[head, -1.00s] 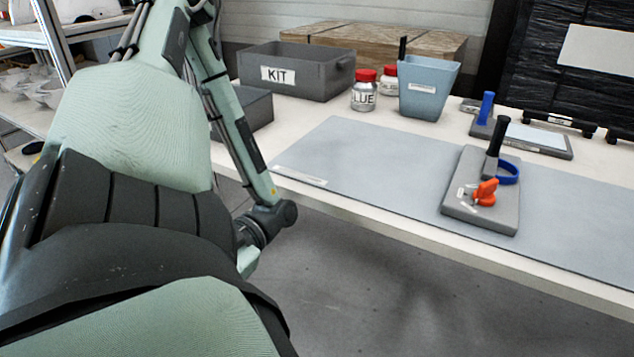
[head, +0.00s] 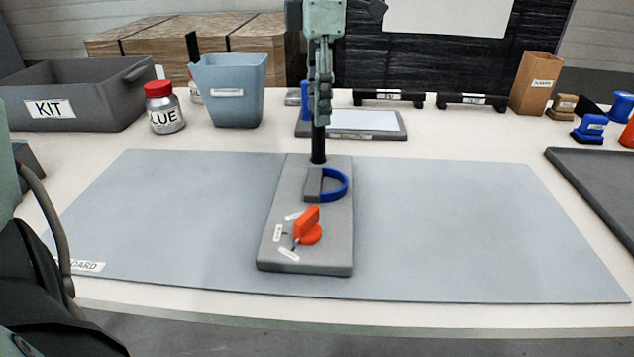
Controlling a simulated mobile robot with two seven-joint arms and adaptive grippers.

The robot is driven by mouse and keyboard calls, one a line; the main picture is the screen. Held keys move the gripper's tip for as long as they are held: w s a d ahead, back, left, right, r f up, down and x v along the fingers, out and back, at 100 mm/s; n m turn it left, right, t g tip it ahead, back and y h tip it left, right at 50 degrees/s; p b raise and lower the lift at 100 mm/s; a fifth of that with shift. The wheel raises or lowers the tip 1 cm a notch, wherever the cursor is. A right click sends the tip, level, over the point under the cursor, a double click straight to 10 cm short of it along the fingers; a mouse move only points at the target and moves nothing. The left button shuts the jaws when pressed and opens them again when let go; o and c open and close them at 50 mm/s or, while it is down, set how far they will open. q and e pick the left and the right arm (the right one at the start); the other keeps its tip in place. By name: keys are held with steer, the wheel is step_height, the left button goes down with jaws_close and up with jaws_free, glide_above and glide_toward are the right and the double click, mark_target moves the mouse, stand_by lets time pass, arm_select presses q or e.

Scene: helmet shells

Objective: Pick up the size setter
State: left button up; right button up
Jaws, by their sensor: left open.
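A grey fixture block (head: 318,240) lies on the grey mat (head: 480,220) at the middle of the table. It carries a black upright post (head: 318,146), a blue band (head: 344,186) and an orange knob-like piece (head: 306,226). Small labels beside the orange piece are too small to read, so I cannot tell which part is named the size setter. My left gripper (head: 321,116) is seen edge-on at the top centre, open, in line with the upper post. I cannot tell whether the post is between its fingers. My right gripper is not in view.
A grey KIT bin (head: 90,108), a red-capped glue jar (head: 164,112) and a blue bucket (head: 230,100) stand at the back left. A flat grey plate (head: 385,127) lies behind the block. A dark tray (head: 600,190) is at the right. The mat is clear either side.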

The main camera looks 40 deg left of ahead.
mark_target(318, 159)
arm_select(q)
steer(key=shift+w+r, duration=0.1)
steer(key=shift+w, duration=0.1)
steer(key=shift+s+a+f+p, duration=0.1)
steer(key=shift+s+f+p, duration=0.1)
steer(key=shift+f, duration=1.8)
steer(key=shift+s+f+p, duration=0.1)
steer(key=shift+f+p, duration=0.05)
steer(key=shift+f, duration=1.8)
jaws_close()
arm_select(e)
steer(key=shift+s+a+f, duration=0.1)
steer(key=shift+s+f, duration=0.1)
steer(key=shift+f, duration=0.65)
